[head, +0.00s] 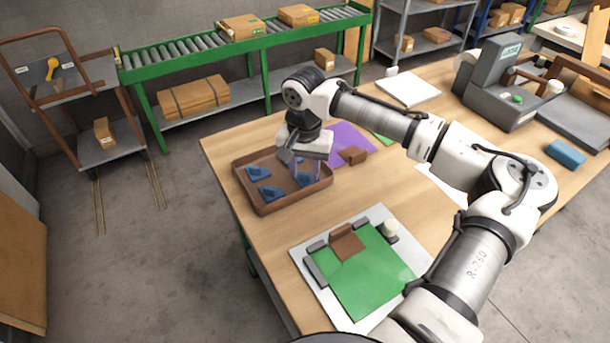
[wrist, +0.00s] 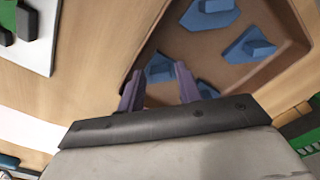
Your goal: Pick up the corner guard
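Several blue angular pieces, which look like the corner guards, lie apart in a brown tray (head: 268,208). Two show clearly in its left half, a rear one (head: 257,173) and a front one (head: 270,193). My gripper (head: 306,174) points down over the tray's right part and partly hides what lies there. In the wrist view its two purple fingers are apart with nothing held between them. One blue corner guard (wrist: 160,68) appears beyond the gap between the fingertips. Another (wrist: 207,90) is partly hidden beside the right finger, and two more (wrist: 250,48) lie farther off.
A white board with a green mat (head: 365,280) and a brown block (head: 346,243) lies in front of the tray. A purple sheet (head: 350,138) with a small brown block (head: 356,156) lies behind right. A grey machine (head: 495,85) stands at the far right.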

